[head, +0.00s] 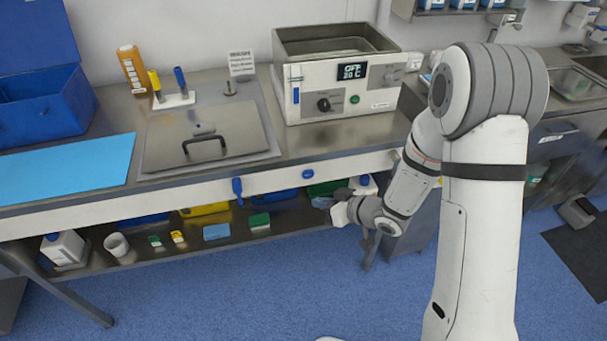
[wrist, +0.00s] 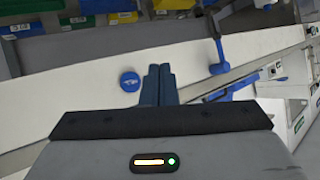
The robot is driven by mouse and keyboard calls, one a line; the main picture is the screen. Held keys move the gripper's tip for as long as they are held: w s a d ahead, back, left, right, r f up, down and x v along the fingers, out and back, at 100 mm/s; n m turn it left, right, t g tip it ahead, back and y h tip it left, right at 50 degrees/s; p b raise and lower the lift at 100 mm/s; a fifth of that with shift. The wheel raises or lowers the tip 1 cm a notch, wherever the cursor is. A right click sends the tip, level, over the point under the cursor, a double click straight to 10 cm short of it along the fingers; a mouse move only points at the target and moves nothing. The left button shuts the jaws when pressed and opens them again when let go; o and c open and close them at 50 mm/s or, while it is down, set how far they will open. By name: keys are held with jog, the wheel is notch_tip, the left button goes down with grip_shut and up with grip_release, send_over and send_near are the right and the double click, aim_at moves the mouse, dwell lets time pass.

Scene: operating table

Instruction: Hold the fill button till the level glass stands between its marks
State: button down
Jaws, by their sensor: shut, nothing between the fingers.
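A water bath (head: 340,75) stands on the counter, its display reading OFF and 20 C. A narrow level glass (head: 296,90) with a blue column is at the left of its front; its marks are too small to read. A round blue button (head: 307,173) sits on the white counter front below the bath; it also shows in the wrist view (wrist: 130,81). I cannot read its label. My gripper (wrist: 160,70) is shut and empty, its fingertips right of the button in the wrist view. In the head view my gripper (head: 329,205) is below and right of the button.
A blue lever (head: 237,190) hangs on the counter front, left of the button; it also shows in the wrist view (wrist: 217,50). A lidded basin (head: 205,140) is set in the counter. The lower shelf (head: 190,245) holds bottles and small boxes.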

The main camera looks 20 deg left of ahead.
aim_at(304, 178)
jog(key=w+a+p, duration=0.1)
jog(key=w+a, duration=0.2)
jog(key=w, duration=0.2)
jog(key=shift+w+a, duration=0.25)
jog(key=shift+w, duration=0.15)
dwell(1.8)
jog(key=shift+w+a, duration=0.2)
jog(key=shift+w, duration=0.25)
jog(key=shift+w+a, duration=0.2)
jog(key=shift+w, duration=0.15)
dwell(4.5)
